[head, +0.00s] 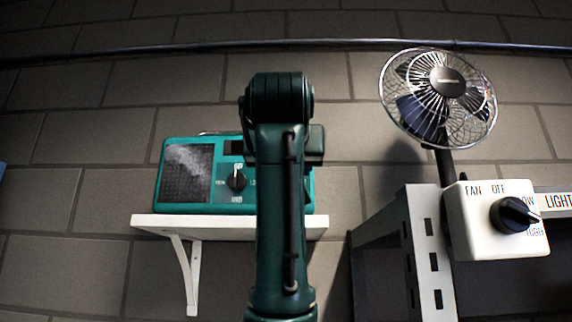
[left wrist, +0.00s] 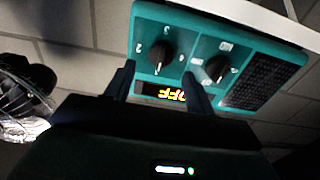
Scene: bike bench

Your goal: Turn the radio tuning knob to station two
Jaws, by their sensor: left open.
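The teal radio (head: 198,202) stands on a white wall shelf. In the head view my arm covers its right part, so only the speaker and one labelled knob (head: 237,181) show. The left wrist view shows the radio (left wrist: 228,43) upside down, with a numbered black knob (left wrist: 161,54) and a second black knob (left wrist: 216,68) nearer the speaker. The numbered knob's exact pointer direction is unclear. My right gripper is not in view.
The white shelf (head: 150,221) under the radio sits on a bracket. To the right are a wire-caged fan (head: 445,82), a white switch box (head: 470,245) with a black fan knob (head: 512,215), and a metal upright (head: 425,250). A brick wall is behind.

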